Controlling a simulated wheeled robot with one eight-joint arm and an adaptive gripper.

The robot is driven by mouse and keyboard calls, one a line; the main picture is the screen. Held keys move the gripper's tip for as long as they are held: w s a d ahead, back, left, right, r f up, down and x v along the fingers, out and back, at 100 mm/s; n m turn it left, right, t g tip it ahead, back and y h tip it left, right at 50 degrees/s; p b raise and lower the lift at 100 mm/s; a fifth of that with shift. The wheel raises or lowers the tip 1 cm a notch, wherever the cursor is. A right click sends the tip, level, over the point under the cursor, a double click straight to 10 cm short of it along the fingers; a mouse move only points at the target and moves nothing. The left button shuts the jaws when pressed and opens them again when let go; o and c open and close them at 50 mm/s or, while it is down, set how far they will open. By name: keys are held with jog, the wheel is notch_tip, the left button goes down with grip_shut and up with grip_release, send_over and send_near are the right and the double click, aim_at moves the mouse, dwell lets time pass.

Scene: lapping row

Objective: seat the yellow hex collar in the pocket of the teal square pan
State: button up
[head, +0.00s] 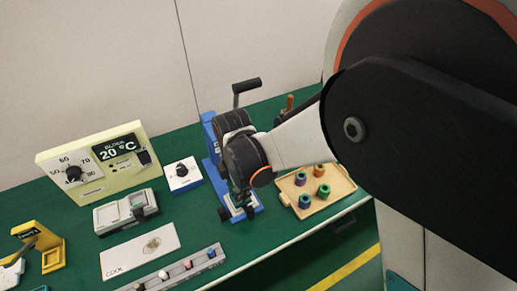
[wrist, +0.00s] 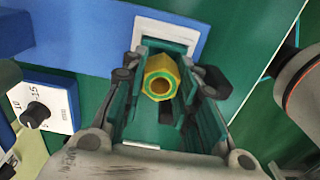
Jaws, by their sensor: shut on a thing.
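The yellow hex collar (wrist: 161,78) is between the fingers of my gripper (wrist: 160,92) in the wrist view. My gripper is shut on it, and its round hole and a green ring on its face show. Beyond the collar is a white square frame (wrist: 143,32) with a teal inside, on a blue base; I cannot tell whether this teal part is the square pan. The pocket is not clearly visible. In the head view my gripper (head: 238,203) is low in front of the blue stand, and the collar cannot be made out there.
The blue stand (head: 211,139) has a black-handled lever (head: 246,86). A wooden tray (head: 340,186) with several coloured collars lies to its right. To the left are a white dial box (head: 182,174), a temperature panel (head: 95,162) and a grey device (head: 124,212). A strip of knobs (head: 178,270) lies in front.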

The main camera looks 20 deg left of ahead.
jog(key=shift+f+b, duration=0.3)
jog(key=shift+f, duration=0.15)
jog(key=o, duration=1.1)
notch_tip(320, 180, up, 8)
jog(key=shift+f, duration=0.25)
